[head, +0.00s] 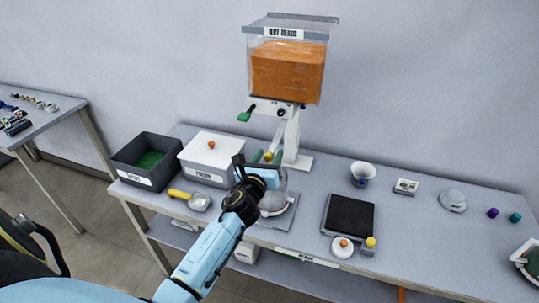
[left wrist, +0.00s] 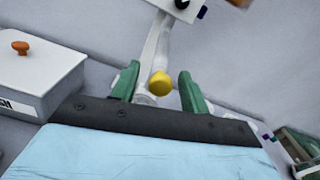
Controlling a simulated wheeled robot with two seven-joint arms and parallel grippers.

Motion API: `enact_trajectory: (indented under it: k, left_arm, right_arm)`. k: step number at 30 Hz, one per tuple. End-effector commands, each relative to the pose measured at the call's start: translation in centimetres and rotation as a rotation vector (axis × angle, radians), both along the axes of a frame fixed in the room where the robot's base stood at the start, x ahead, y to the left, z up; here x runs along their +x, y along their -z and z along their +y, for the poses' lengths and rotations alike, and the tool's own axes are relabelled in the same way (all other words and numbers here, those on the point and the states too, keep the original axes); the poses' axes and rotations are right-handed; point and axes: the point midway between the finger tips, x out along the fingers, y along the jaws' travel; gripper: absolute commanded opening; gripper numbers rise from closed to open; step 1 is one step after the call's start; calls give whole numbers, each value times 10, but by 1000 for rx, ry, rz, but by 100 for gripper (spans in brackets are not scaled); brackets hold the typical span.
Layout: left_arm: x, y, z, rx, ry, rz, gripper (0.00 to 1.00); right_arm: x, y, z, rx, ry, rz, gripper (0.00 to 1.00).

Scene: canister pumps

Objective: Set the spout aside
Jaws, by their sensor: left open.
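The spout (head: 279,137) is a pale tube that slants down from under the hopper and ends in a yellow tip. In the left wrist view the spout (left wrist: 160,60) comes down between my fingers, with its yellow tip facing the camera. My left gripper (head: 267,158) is at the spout's lower end, below the hopper. Its two green fingers show in the left wrist view (left wrist: 158,80), apart on either side of the spout, with a gap on each side. I cannot tell how deep the spout sits between them.
The hopper (head: 288,72) with orange contents stands on a white stand (head: 292,140). A lidded white box (head: 210,150) and a dark grey bin (head: 120,158) stand left of it. A yellow-handled scoop (head: 199,202), black pad (head: 350,216) and white cup (head: 362,172) are nearby.

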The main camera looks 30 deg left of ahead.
Motion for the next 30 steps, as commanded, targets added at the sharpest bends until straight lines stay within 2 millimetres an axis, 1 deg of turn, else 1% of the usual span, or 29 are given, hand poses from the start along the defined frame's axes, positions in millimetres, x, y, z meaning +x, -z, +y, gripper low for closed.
enact_trajectory:
  k: [1,4,13,14,21,24,30]
  left_arm:
    - [5,0,1,-1,0,-1,45]
    - [9,0,2,-2,1,-1,45]
    - [11,0,2,-2,1,-1,45]
    - [11,0,2,-2,1,-1,42]
    - [11,0,2,-2,1,-1,11]
    - [11,0,2,-2,1,-1,0]
    - [10,0,2,-2,-1,0,0]
  right_arm:
    - [0,0,0,0,0,-1,45]
    - [1,1,0,0,0,-1,45]
    - [2,1,0,1,0,-3,45]
    - [2,1,0,0,0,-3,45]
    - [3,0,0,0,1,-4,45]
    - [3,0,0,0,1,-4,45]
    - [3,1,0,0,1,-5,45]
